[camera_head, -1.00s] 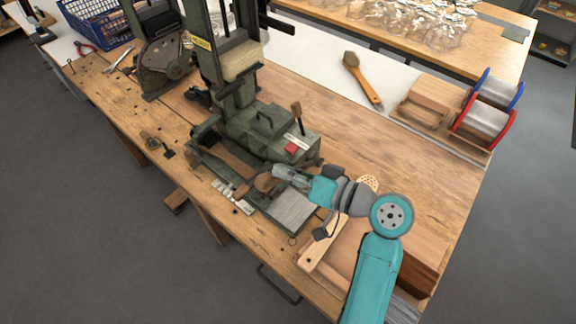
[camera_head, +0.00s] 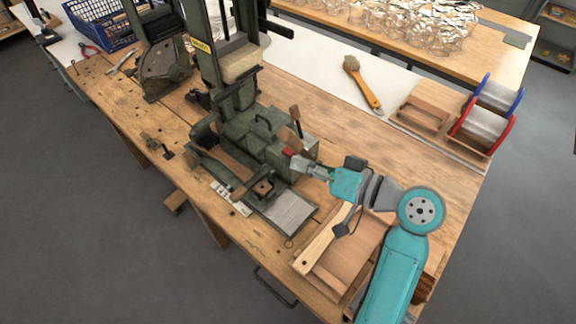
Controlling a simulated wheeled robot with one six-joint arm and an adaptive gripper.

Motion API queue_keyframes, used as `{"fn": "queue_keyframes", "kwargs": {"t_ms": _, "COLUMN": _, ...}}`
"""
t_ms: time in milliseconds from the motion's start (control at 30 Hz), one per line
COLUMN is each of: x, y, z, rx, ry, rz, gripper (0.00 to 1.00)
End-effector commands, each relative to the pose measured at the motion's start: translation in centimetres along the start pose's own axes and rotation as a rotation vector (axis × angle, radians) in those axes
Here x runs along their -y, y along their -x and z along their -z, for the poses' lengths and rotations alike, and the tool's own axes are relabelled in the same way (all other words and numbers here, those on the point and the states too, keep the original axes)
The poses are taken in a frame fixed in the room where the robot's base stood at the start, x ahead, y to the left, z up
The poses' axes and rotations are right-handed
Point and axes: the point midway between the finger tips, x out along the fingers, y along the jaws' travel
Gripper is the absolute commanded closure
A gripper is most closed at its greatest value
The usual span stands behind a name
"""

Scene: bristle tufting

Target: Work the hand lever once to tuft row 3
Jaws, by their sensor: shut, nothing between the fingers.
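The green tufting machine (camera_head: 262,135) stands on the bench. A short upright lever with a brown grip (camera_head: 295,113) rises from its right side. A brown wooden piece (camera_head: 288,138) shows just below that grip, above a red part (camera_head: 289,153); I cannot tell whether it belongs to the lever. My gripper (camera_head: 296,163) is shut and empty beside the red part, its tip close to it; contact cannot be told. A dark clamp with a small brown block (camera_head: 263,188) sits at the machine's front, apart from my gripper. Row marks are too small to read.
A wooden paddle (camera_head: 325,240) lies on a wooden tray (camera_head: 350,262) under my arm. A brush (camera_head: 362,82) lies on the white surface behind. Wire spools (camera_head: 485,125) stand at the right. The bench's middle right is clear.

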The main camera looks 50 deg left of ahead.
Motion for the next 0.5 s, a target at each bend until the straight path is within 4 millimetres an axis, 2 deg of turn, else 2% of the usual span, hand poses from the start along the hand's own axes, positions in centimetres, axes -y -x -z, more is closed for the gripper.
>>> {"fn": "queue_keyframes", "kwargs": {"t_ms": 33, "x": -0.1, "y": 1.3, "z": 0.1, "rx": -0.004, "ry": 0.001, "rz": -0.005, "gripper": 1.0}}
{"fn": "queue_keyframes", "kwargs": {"t_ms": 200, "x": 0.0, "y": 4.2, "z": 0.2, "rx": -0.005, "ry": 0.002, "rz": -0.004, "gripper": 1.0}}
{"fn": "queue_keyframes", "kwargs": {"t_ms": 333, "x": 0.1, "y": 5.5, "z": 0.3, "rx": -0.005, "ry": 0.002, "rz": -0.003, "gripper": 1.0}}
{"fn": "queue_keyframes", "kwargs": {"t_ms": 500, "x": 0.2, "y": 6.2, "z": 0.2, "rx": -0.003, "ry": 0.003, "rz": -0.002, "gripper": 1.0}}
